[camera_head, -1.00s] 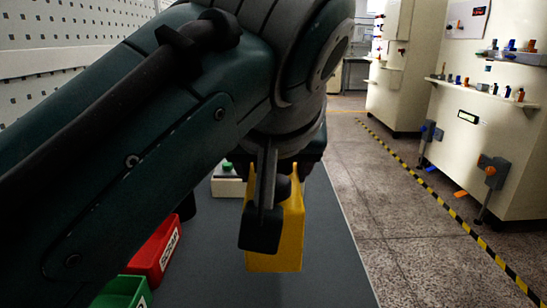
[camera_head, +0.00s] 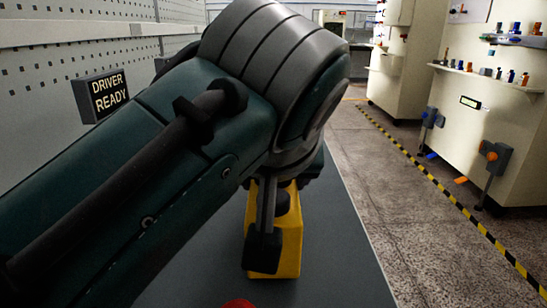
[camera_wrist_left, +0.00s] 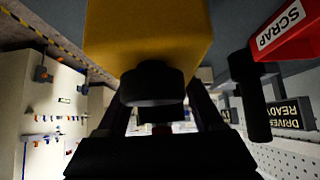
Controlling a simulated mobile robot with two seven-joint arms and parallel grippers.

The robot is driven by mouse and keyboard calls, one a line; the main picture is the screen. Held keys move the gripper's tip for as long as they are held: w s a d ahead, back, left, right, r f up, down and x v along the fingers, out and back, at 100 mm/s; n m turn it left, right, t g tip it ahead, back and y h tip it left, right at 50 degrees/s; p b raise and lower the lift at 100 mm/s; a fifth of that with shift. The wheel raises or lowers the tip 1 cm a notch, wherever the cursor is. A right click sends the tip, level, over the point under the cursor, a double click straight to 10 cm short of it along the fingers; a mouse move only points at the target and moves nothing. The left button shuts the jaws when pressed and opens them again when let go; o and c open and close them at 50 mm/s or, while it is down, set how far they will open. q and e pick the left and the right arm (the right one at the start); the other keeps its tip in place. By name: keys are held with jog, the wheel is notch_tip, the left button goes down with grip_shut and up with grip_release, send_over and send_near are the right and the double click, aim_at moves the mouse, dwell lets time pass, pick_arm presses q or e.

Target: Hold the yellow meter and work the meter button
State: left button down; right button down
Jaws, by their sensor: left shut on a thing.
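The yellow meter (camera_head: 289,240) stands or hangs over the dark table in the head view; whether its base touches the table I cannot tell. My left gripper (camera_head: 266,240) is shut on it, with one dark finger across its near side. In the left wrist view the meter (camera_wrist_left: 150,35) fills the top middle, with a dark round knob (camera_wrist_left: 152,84) on it facing the camera. I cannot tell whether this knob is the meter button. My right gripper is not in view.
A dark grey table (camera_head: 335,250) has free room right of the meter. A red round thing (camera_head: 238,303) shows at the bottom edge. A "DRIVER READY" sign (camera_head: 104,94) is at the left wall. A red "SCRAP" bin (camera_wrist_left: 285,32) and a dark post (camera_wrist_left: 252,95) show in the wrist view.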

pick_arm(q)
jog(key=shift+f, duration=0.55)
dwell(0.9)
dwell(5.3)
grip_release()
